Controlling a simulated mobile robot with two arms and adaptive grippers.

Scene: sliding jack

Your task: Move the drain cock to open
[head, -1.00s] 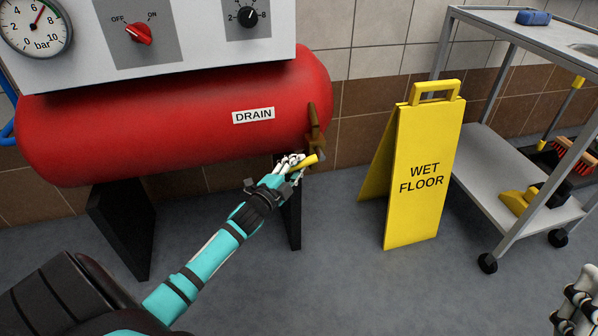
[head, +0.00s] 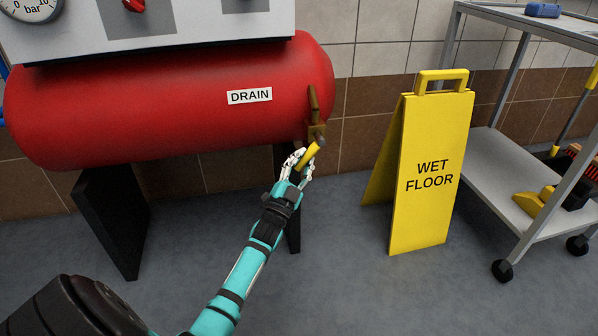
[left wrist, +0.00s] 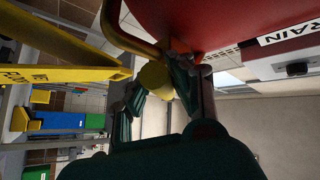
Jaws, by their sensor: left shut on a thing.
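The drain cock has a yellow lever (head: 311,154) below the brass pipe (head: 314,112) at the right end of the red tank (head: 160,108), near the DRAIN label (head: 249,96). My left gripper (head: 302,160) is shut on the yellow lever, which slants down to the left from the valve. In the left wrist view the yellow lever (left wrist: 154,77) sits between the fingers of the left gripper (left wrist: 155,88). The fingers hide part of the lever. My right gripper is out of view.
A yellow wet floor sign (head: 430,170) stands right of the tank. A grey trolley (head: 500,175) on wheels is at the far right. The tank rests on black legs (head: 110,220). Floor between tank and sign is clear.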

